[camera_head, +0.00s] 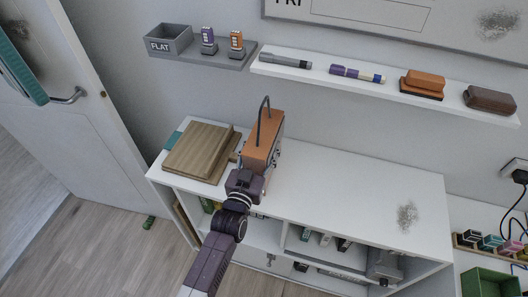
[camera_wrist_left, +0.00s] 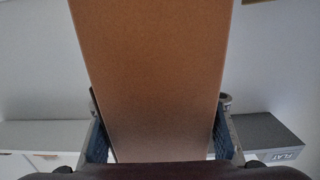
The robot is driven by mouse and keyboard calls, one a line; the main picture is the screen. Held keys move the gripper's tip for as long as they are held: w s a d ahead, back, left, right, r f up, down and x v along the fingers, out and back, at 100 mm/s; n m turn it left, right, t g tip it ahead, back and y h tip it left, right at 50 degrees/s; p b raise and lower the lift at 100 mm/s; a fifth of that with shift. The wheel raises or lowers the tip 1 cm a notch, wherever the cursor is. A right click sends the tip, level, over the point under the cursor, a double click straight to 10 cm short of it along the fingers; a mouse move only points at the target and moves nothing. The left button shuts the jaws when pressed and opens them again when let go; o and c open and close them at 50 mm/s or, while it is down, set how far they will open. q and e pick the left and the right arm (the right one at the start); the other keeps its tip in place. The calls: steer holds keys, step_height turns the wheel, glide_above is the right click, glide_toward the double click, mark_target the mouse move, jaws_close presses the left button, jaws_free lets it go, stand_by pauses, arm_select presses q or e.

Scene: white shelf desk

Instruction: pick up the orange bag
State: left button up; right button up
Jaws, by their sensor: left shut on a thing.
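The orange bag (camera_head: 260,152), with a dark upright loop handle, is at the top of the white shelf desk (camera_head: 335,200), right of the wooden boards. My left gripper (camera_head: 247,181) reaches it from the front and is shut on it. In the left wrist view the orange bag (camera_wrist_left: 155,75) fills the middle, and the fingers of my left gripper (camera_wrist_left: 160,145) lie along both its sides. I cannot tell whether the bag touches the desk top. My right gripper is not in view.
Wooden boards (camera_head: 200,150) lie stacked on the desk's left end, close to the bag. A wall shelf (camera_head: 385,88) with markers and erasers hangs above. The desk top right of the bag is mostly clear, with a grey speckled patch (camera_head: 407,216).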

arm_select(q)
steer(key=c, duration=0.5)
steer(key=shift+r, duration=0.1)
steer(key=shift+r, duration=0.1)
